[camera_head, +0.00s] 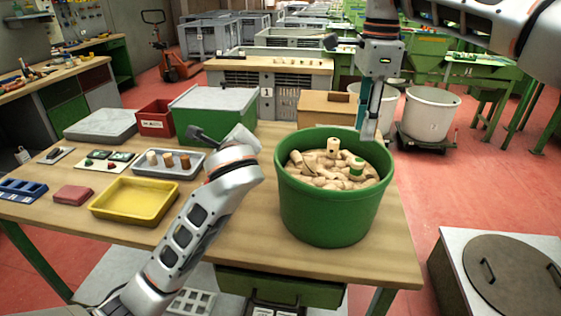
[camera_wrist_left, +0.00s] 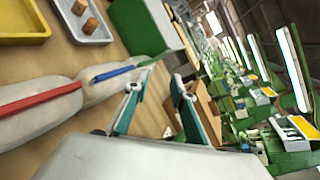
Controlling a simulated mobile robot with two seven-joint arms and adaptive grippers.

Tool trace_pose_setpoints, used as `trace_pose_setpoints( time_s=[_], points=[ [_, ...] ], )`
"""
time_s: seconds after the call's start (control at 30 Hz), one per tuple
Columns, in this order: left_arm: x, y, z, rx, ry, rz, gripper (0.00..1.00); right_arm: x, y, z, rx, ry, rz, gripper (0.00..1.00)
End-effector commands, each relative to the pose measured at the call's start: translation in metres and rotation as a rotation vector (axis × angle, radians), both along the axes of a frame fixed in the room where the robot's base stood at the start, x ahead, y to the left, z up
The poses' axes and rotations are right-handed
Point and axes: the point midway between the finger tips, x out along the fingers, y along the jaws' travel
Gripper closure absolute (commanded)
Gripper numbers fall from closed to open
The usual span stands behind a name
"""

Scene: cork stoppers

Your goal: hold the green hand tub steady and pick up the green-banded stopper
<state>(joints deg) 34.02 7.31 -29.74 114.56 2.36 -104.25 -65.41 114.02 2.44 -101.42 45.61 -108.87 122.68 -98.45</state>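The green hand tub (camera_head: 325,215) stands upright near the right front of the table, filled with pale cork stoppers (camera_head: 312,170). The green-banded stopper (camera_head: 357,169) sits at the right of the heap, with its light top showing. A second light stopper (camera_head: 333,146) with a darker mark stands behind it. My right gripper (camera_head: 370,137) points down over the tub's back right rim, above and behind the green-banded stopper; its finger gap is not clear. My left gripper is left of the tub, apart from it, mostly hidden by its arm; in the left wrist view its fingers (camera_wrist_left: 157,90) are apart and empty.
A grey tray with stoppers (camera_head: 168,164), a yellow tray (camera_head: 133,200) and a red block (camera_head: 73,195) lie on the left. A green crate with grey lid (camera_head: 213,105), a red bin (camera_head: 156,120) and a brown box (camera_head: 328,108) stand at the back.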

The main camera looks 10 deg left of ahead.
Motion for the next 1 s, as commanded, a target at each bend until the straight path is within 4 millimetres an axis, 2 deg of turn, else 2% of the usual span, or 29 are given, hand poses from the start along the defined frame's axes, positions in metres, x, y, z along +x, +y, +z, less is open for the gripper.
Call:
trace_pose_setpoints(
  time_s=[0.03,0.2,0.4,0.53,0.63,1.0],
  points=[
    [-0.012,-0.023,0.003,0.06,0.038,-0.042,0.76,0.0,0.0,0.0,0.0,0.0,0.0,0.72],
    [-0.053,-0.081,0.007,0.296,0.169,-0.172,0.76,0.0,0.0,0.0,0.0,0.0,0.0,0.72],
    [-0.088,-0.122,0.008,0.501,0.262,-0.279,0.76,0.0,0.0,0.0,0.0,0.0,0.0,0.72],
    [-0.098,-0.132,0.009,0.564,0.288,-0.311,0.76,0.0,0.0,0.0,0.0,0.0,0.0,0.72],
    [-0.096,-0.134,0.007,0.583,0.295,-0.319,0.76,0.0,0.0,0.0,0.0,0.0,0.0,0.72],
    [-0.051,-0.121,-0.012,0.584,0.297,-0.313,0.76,0.0,0.0,0.0,0.0,0.0,0.0,0.72]
  ],
)
